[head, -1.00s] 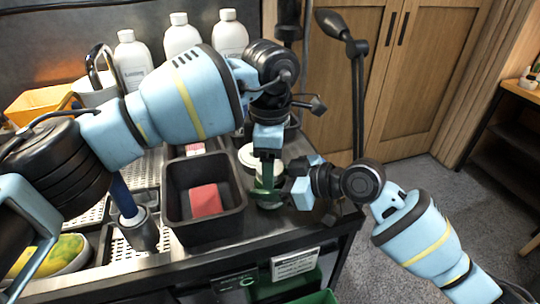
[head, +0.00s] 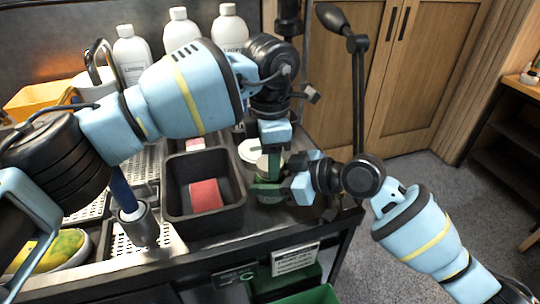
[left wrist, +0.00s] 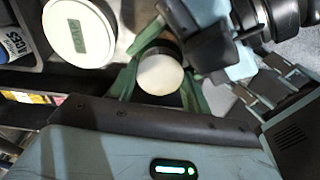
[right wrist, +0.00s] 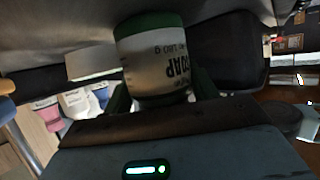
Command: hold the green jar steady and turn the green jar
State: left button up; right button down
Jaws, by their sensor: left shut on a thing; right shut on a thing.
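The green jar (right wrist: 155,62) has a pale body, dark SOAP lettering and a green band; it appears inverted in the right wrist view. In the left wrist view its round pale top (left wrist: 160,74) sits between green fingers. In the head view the jar (head: 264,170) stands at the counter's right end, partly hidden. My left gripper (head: 271,160) comes down from above and is shut on the jar. My right gripper (head: 274,187) reaches in from the right and is also shut on it. The exact contact spots are partly hidden.
A black bin (head: 176,213) with a red block (head: 206,195) stands just left of the jar. A white round lid (left wrist: 80,30) with a green label lies close by. White bottles (head: 183,33) stand behind. The counter's front edge is near, and a black lamp arm (head: 358,90) rises at the right.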

pick_arm(q)
jog(key=o, duration=1.1)
jog(key=shift+r, duration=0.15)
jog(key=shift+r, duration=2.1)
jog(key=shift+c, duration=0.4)
jog(key=shift+r, duration=0.1)
jog(key=m, duration=0.1)
jog(key=r+m, duration=0.1)
jog(key=m, duration=0.2)
jog(key=shift+d+r+m, duration=0.15)
jog(key=shift+r+m, duration=0.15)
jog(key=shift+r, duration=0.1)
jog(key=shift+r+m, duration=0.4)
jog(key=shift+m, duration=0.45)
jog(key=shift+r+m, duration=0.35)
jog(key=shift+m, duration=0.5)
